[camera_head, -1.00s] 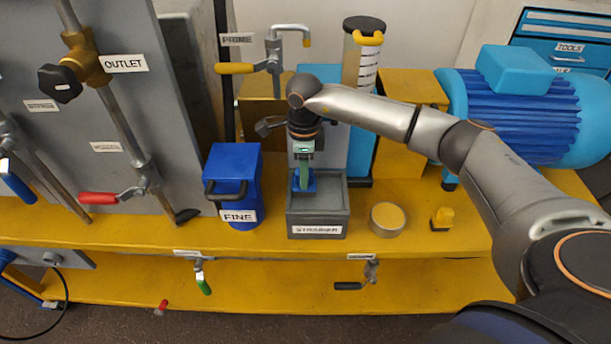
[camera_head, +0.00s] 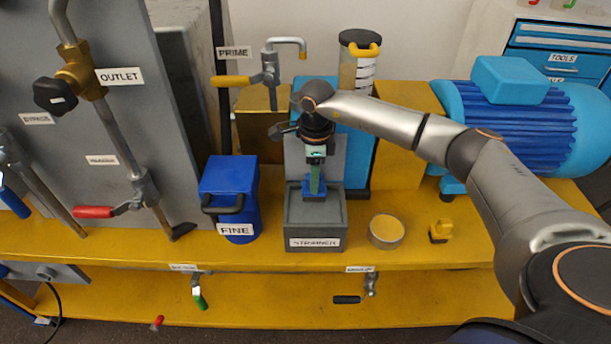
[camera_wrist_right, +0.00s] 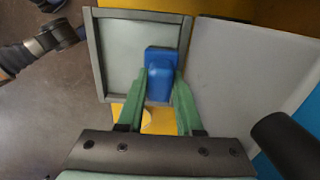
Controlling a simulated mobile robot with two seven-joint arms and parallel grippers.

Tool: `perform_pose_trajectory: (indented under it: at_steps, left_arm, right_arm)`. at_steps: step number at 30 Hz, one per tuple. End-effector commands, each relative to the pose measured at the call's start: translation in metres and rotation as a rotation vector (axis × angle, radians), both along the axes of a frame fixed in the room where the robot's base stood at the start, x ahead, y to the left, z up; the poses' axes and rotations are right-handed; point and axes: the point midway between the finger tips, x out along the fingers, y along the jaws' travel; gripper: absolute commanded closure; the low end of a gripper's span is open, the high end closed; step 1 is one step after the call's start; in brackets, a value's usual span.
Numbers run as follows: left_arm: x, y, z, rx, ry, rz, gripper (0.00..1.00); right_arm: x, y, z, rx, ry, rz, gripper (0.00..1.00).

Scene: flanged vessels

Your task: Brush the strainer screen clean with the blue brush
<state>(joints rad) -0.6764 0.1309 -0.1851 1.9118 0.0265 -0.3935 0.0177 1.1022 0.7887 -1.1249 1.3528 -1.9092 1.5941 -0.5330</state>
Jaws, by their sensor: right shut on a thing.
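A grey open-topped box labelled STRAINER (camera_head: 315,243) stands on the yellow bench. In the right wrist view its grey rim (camera_wrist_right: 97,50) surrounds a pale flat screen surface (camera_wrist_right: 123,60). My right gripper (camera_head: 316,172) points down over the box. Its green fingers (camera_wrist_right: 160,90) are shut on the blue brush (camera_wrist_right: 159,72). My left gripper is in neither current view.
A blue container labelled FINE (camera_head: 228,180) stands left of the box. A blue motor (camera_head: 520,118) stands at right. The PRIME valve (camera_head: 270,75) is behind.

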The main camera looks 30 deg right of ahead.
Motion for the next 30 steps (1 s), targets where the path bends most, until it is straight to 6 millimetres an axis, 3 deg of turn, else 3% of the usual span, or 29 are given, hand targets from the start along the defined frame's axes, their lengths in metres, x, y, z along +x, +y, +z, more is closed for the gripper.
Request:
perform_pose_trajectory:
  at_steps: [11,21,30]
  left_arm:
    - [-0.001,0.000,0.001,0.000,0.002,0.000,1.00]
    - [-0.001,0.000,0.008,0.000,0.001,0.000,1.00]
    - [0.000,0.000,0.008,0.000,0.001,0.000,1.00]
  right_arm:
    - [-0.004,-0.004,-0.002,-0.001,0.006,0.001,1.00]
    - [-0.017,-0.026,0.001,-0.002,0.005,0.000,1.00]
    - [-0.017,-0.026,0.002,0.000,0.001,0.001,1.00]
